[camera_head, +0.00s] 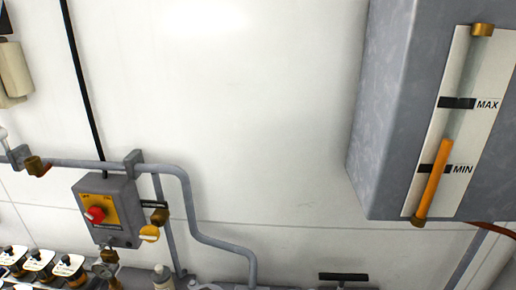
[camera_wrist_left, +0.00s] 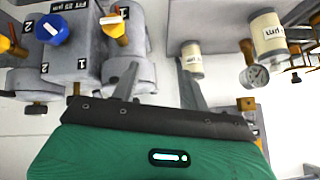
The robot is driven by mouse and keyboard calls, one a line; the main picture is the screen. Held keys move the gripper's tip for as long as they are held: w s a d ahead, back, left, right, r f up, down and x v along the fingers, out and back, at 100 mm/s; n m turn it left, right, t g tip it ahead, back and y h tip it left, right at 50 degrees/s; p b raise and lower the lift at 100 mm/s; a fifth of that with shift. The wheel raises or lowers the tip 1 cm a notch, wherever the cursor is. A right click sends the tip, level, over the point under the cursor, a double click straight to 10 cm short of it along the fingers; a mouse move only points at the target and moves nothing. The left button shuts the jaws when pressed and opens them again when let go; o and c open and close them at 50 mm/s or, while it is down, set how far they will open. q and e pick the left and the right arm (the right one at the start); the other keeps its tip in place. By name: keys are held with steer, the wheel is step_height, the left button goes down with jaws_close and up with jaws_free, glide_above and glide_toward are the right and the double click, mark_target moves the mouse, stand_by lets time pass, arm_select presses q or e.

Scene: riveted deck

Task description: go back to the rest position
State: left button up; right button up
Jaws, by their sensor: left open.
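My left gripper (camera_wrist_left: 156,70) shows in the left wrist view, with its green body and dark band at the bottom. Its two grey fingers stand apart and nothing shows held between them. A grey block with a blue knob (camera_wrist_left: 50,31) and an orange knob lies beyond the fingers, at upper left. Neither gripper shows in the head view, and my right gripper is in no view.
The head view shows a grey tank with an orange level gauge (camera_head: 433,180), a control box with a red knob (camera_head: 95,215), and a grey pipe (camera_head: 190,205). White wall (camera_head: 260,110) lies between. Labelled cylinders (camera_wrist_left: 268,38) and a dial (camera_wrist_left: 255,76) show in the wrist view.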

arm_select(q)
steer(key=s+a+f+n+g, duration=0.1)
steer(key=s+f+n+g, duration=0.1)
steer(key=s+f+g, duration=0.65)
steer(key=s+f+t+b, duration=0.1)
steer(key=s+f, duration=0.1)
steer(key=f, duration=1.4)
steer(key=s+f+t, duration=0.1)
steer(key=s+f, duration=0.1)
steer(key=f, duration=1.4)
steer(key=s+a+f, duration=0.1)
steer(key=s+f, duration=0.8)
steer(key=s+a+f+b, duration=0.1)
steer(key=s+a+f, duration=0.1)
steer(key=s+f, duration=0.7)
steer(key=shift+a+f+m+g, duration=0.15)
steer(key=shift+a+m+g, duration=0.1)
steer(key=shift+m+g, duration=0.2)
steer(key=shift+c, duration=1)
steer(key=shift+s, duration=0.15)
